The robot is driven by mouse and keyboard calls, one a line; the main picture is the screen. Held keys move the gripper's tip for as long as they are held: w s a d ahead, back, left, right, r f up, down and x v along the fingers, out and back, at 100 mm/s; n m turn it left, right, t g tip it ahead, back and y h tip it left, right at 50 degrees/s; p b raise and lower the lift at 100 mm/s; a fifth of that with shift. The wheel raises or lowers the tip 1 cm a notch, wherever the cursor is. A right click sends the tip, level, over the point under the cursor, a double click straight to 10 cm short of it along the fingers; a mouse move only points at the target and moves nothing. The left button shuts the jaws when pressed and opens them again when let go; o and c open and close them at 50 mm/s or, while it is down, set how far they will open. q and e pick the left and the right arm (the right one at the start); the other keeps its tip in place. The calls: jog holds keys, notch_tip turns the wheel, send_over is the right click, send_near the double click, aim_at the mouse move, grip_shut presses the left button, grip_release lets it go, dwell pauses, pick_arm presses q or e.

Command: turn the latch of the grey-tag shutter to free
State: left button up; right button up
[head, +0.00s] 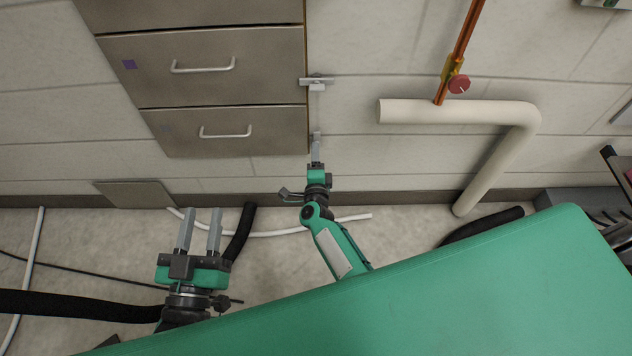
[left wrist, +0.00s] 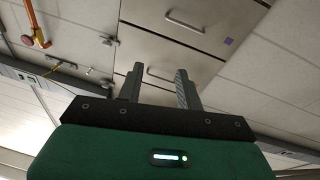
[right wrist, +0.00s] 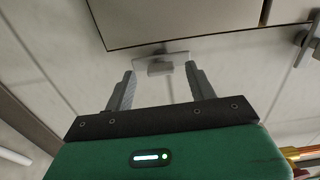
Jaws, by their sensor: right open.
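The grey-tag shutter (head: 225,133) is the lower brown panel with a white handle; its faint grey tag (head: 167,127) is at its upper left. A small metal latch (head: 316,135) sits by its right edge, partly hidden by my right gripper. In the right wrist view this latch (right wrist: 160,63) shows as a pale plate with a small block, ahead of and between the fingertips, apparently not gripped. My right gripper (head: 316,148) is open in front of it. My left gripper (head: 200,232) is open and empty, low at the left, away from the shutters.
The purple-tag shutter (head: 205,68) is above, with its own latch (head: 316,82) lying across its right edge. A white pipe (head: 455,112) and an orange pipe with a red knob (head: 459,84) are to the right. Hoses (head: 240,232) lie on the floor.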

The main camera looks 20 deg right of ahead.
pick_arm(q)
jog(key=s+f+g+y+p, duration=0.1)
jog(key=s+f+g, duration=0.3)
jog(key=f, duration=0.5)
jog(key=shift+d+g+p, duration=0.2)
jog(key=shift+g+p, duration=0.65)
jog(key=shift+g, duration=0.55)
pick_arm(e)
jog(key=v, duration=1.1)
jog(key=shift+s, duration=0.2)
jog(key=shift+a+r, duration=0.1)
pick_arm(q)
jog(key=shift+r, duration=0.1)
